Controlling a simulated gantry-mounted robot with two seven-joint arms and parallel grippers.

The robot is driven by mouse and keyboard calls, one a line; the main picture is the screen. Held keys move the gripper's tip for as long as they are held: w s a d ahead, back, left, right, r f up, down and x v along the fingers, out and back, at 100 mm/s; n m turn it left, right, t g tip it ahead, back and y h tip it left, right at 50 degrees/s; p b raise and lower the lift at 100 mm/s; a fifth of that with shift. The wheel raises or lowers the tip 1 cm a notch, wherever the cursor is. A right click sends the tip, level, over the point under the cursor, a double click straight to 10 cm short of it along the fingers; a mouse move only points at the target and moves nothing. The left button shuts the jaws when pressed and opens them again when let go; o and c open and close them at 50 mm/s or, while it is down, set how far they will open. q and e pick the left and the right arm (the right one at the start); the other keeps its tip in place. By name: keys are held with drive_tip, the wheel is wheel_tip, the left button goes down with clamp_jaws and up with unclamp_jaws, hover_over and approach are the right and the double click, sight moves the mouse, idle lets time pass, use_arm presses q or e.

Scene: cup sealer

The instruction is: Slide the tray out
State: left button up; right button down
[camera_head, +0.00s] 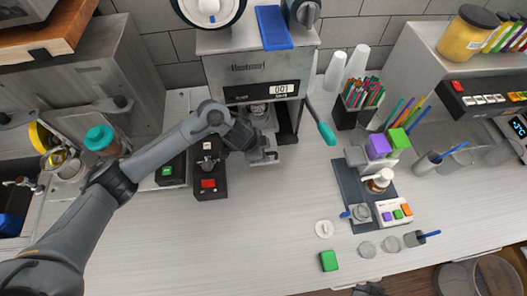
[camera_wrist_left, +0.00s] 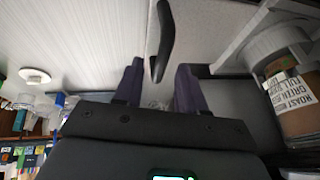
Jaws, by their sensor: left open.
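The sealing machine (camera_head: 262,72) stands at the back middle of the counter with a lit display. A pale tray-like plate (camera_head: 266,162) juts from its lower front, partly hidden by my gripper. My left gripper (camera_head: 270,155) is at this front, above the plate. In the left wrist view its two dark fingers (camera_wrist_left: 158,90) are apart. A curved black handle (camera_wrist_left: 164,40) lies just ahead of and between the fingertips; I cannot tell whether it touches them. A small dark part (camera_head: 369,289) at the bottom edge may be my right gripper, mostly cut off.
A teal-ended lever (camera_head: 326,133) sticks out right of the machine. A black box with a red button (camera_head: 208,184) is close left of my gripper. A pen holder (camera_head: 352,112) and a dark mat with small items (camera_head: 350,185) stand right.

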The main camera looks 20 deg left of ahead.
use_arm(q)
drive_tip(key=shift+f, duration=0.2)
clamp_jaws()
use_arm(e)
drive_tip(key=shift+a, duration=0.15)
